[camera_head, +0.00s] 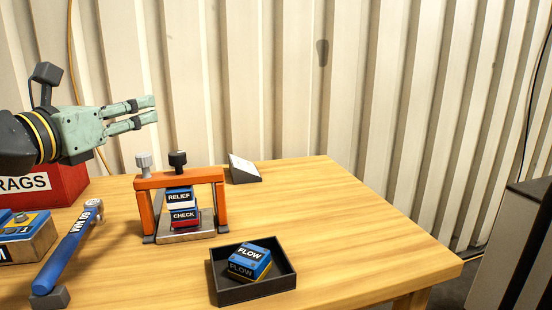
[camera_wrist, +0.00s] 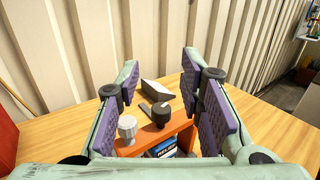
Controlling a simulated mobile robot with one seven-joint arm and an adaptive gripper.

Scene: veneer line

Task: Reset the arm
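My gripper (camera_head: 150,112) is raised at the upper left in the head view, above the table and apart from everything on it. In the wrist view my gripper (camera_wrist: 163,90) shows its two purple-padded fingers spread wide with nothing held between them. Below it stands an orange frame (camera_head: 145,208) with a silver knob (camera_head: 143,162) and a black knob (camera_head: 178,160) on top. The frame and both knobs also show in the wrist view.
Blocks marked RELIEF (camera_head: 179,197) and CHECK (camera_head: 184,217) are stacked inside the frame. A black tray (camera_head: 286,285) holds a blue FLOW block (camera_head: 250,256). A blue-handled tool (camera_head: 68,250), a red RAGS box (camera_head: 65,187) and a grey wedge (camera_head: 244,169) are nearby. The table's right side is clear.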

